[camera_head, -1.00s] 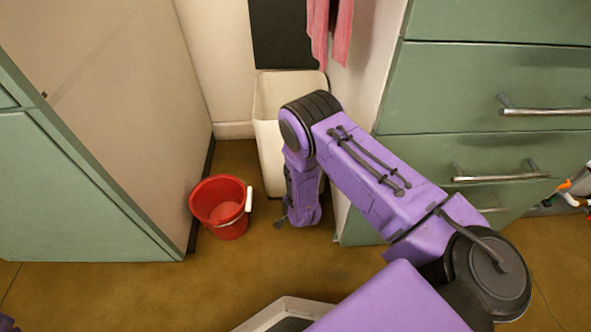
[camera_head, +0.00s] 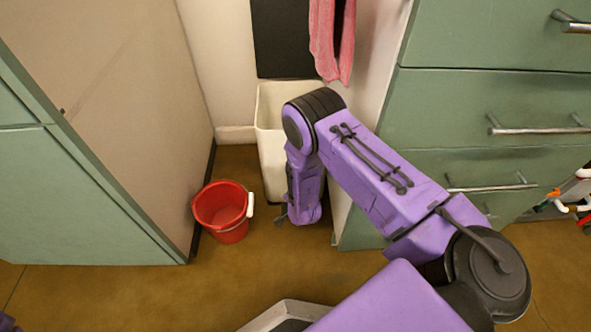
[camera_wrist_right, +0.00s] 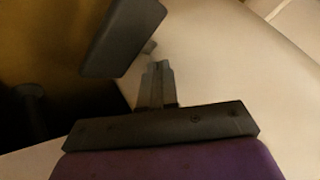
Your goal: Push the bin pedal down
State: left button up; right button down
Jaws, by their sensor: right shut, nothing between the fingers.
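The cream bin (camera_head: 270,150) stands against the back wall, open at the top, partly hidden by my right arm. A dark flat panel (camera_head: 288,40) stands upright above its back edge; I cannot tell whether it is the raised lid. My right gripper (camera_head: 283,219) points down at the foot of the bin, its fingertips small in the head view. In the right wrist view its fingers (camera_wrist_right: 155,75) are shut and empty. A dark slab (camera_wrist_right: 122,38), perhaps the pedal, lies just beyond and left of them; contact is unclear. My left gripper is out of view.
A red bucket (camera_head: 222,212) stands on the floor left of the bin. A green cabinet (camera_head: 80,200) is at left, and green drawers (camera_head: 480,105) with metal handles are at right. Pink cloths (camera_head: 332,40) hang above the bin. The floor in front is clear.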

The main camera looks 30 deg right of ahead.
notch_tip(320, 180, up, 5)
jog(key=p, duration=0.4)
jog(key=shift+f, duration=0.15)
dwell(0.4)
